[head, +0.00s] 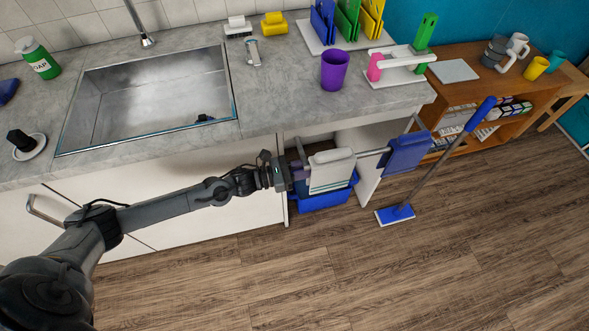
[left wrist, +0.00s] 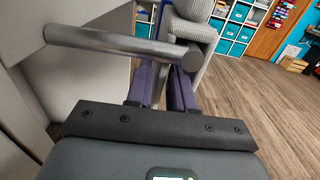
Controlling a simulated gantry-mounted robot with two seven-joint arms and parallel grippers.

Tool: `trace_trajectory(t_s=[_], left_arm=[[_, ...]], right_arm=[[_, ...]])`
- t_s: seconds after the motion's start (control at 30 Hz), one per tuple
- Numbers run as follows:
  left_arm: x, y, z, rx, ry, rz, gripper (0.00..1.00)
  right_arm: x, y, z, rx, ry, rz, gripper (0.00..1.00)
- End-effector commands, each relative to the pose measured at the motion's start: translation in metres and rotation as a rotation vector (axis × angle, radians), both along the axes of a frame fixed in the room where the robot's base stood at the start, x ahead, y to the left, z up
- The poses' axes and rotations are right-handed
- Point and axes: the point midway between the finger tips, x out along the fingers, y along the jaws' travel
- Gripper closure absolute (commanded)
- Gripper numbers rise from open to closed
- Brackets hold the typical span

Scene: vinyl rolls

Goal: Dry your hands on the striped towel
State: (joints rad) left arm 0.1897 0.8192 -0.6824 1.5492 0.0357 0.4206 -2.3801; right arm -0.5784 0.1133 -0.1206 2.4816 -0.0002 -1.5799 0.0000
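The striped towel (head: 331,171), whitish with darker stripes near its lower edge, hangs on a rail at the counter front in the head view. In the left wrist view a pale grey towel (left wrist: 190,42) hangs past the end of a metal bar (left wrist: 110,42). My left gripper (head: 300,168) is at the towel's left edge; touching or not is unclear. In the left wrist view its purplish fingers (left wrist: 161,90) stand apart, with a narrow gap and nothing clearly held, and the bar crosses in front of them. My right gripper is not in view.
A blue towel (head: 408,152) hangs right of the striped one. A blue bin (head: 325,200) stands below, and a blue mop (head: 396,214) leans nearby. The sink (head: 150,95), a soap bottle (head: 38,58) and a purple cup (head: 334,70) are on the counter. The front floor is clear.

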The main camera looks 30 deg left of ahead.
Motion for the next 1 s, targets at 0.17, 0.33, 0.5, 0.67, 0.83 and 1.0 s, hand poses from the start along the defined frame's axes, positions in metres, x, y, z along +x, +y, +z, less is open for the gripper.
trace_trajectory(t_s=[0.17, 0.33, 0.5, 0.67, 0.83, 1.0], left_arm=[[0.02, -0.018, 0.002, -0.001, 0.0, 0.001, 0.78], [0.033, -0.029, 0.0, 0.0, 0.0, 0.002, 0.78], [0.038, -0.034, -0.001, 0.001, 0.001, 0.001, 0.78], [0.039, -0.035, -0.001, 0.001, 0.001, 0.001, 0.78], [0.039, -0.035, -0.001, 0.001, 0.001, 0.001, 0.81], [0.039, -0.034, -0.001, 0.001, 0.001, 0.001, 1.0]], right_arm=[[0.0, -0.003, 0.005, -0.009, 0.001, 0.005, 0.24], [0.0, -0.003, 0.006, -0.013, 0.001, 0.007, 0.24], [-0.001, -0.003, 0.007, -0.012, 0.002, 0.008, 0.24], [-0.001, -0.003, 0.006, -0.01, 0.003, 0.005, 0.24], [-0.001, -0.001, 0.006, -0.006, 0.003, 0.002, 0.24], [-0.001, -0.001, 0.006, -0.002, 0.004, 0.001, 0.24]])
